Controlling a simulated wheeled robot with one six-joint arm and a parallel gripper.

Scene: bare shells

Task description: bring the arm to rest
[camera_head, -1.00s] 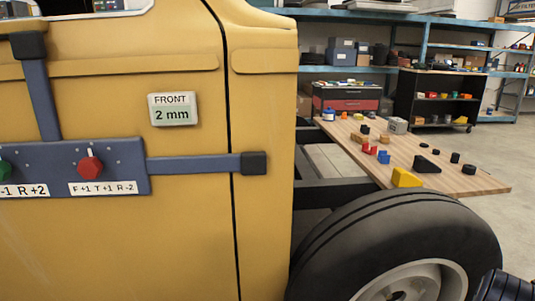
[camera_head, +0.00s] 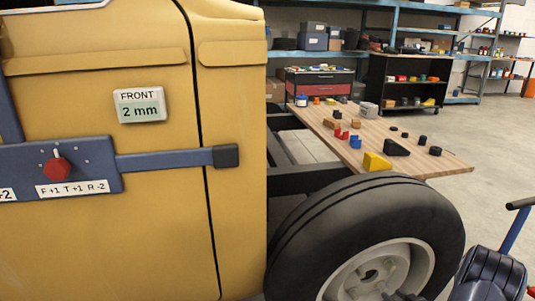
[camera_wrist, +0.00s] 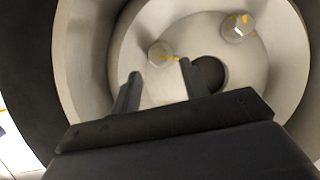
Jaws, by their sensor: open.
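My gripper (camera_wrist: 159,84) shows in the wrist view with its two dark fingers apart and nothing between them. It faces the pale wheel rim (camera_wrist: 85,50), and the fingers overlap the rim's centre in the picture. I cannot tell the gap between the fingertips and the rim. The wheel's pale rim (camera_head: 345,262) is partly cut off by the bottom edge there.
The yellow panel (camera_head: 95,240) carries a "FRONT 2 mm" display (camera_head: 140,105) and a blue bar with a red knob (camera_head: 57,169). A wooden table (camera_head: 440,165) with small coloured parts stands behind the tyre. Floor (camera_head: 485,120) is clear at the right.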

